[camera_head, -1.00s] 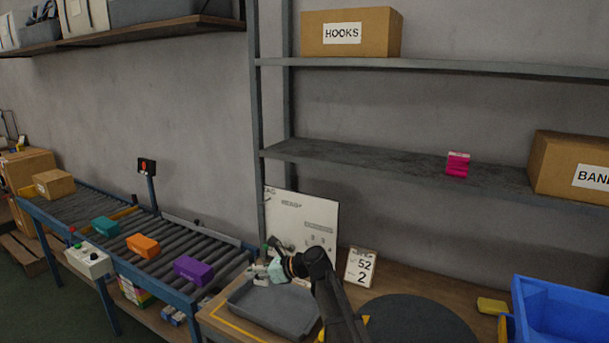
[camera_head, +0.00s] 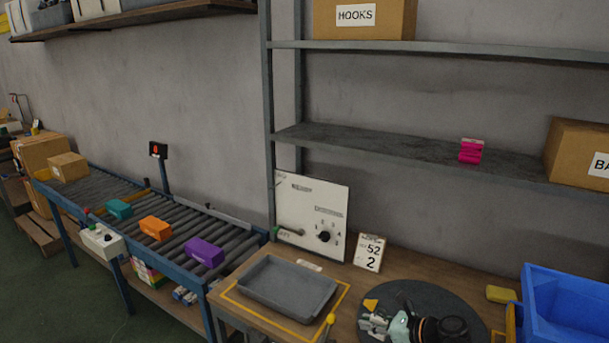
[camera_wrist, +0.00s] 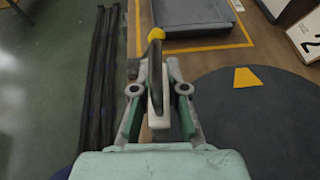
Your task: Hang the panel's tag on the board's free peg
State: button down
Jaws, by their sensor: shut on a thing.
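The white panel (camera_head: 310,205) leans upright at the back of the bench, with small labels, a dark round knob and a peg-like part low on its left. My gripper (camera_head: 364,324) is low over the round dark mat, well in front of the panel. I see no separate board with a free peg that I can make out.
A grey tray (camera_head: 288,285) lies inside yellow tape. A number card (camera_head: 369,253) stands behind; a blue bin (camera_head: 565,310) is at right.

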jog(key=w+a+r+n+g+y, duration=0.1)
jog(key=w+a+r, duration=0.2)
jog(key=w+a, duration=0.7)
jog(key=w+a+r+n+g, duration=0.1)
jog(key=w+a+r, duration=0.35)
jog(key=a, duration=0.95)
jog(key=w+a+r+n+g+y, duration=0.1)
jog(key=w+a+n+g, duration=0.1)
jog(key=w+a, duration=0.9)
jog(key=w+a+r+m+t+h, duration=0.1)
jog(key=w+a+r+m+t, duration=0.2)
jog(key=w+a, duration=0.3)
jog(key=w, duration=0.3)
jog(key=shift+a, duration=0.25)
jog(key=shift+w, duration=0.1)
jog(key=w+d+f+p, duration=0.1)
jog(key=w+d+p, duration=0.5)
jog(key=w, duration=0.9)
jog(key=shift+w+d, duration=0.3)
jog(key=shift+d, duration=1.2)
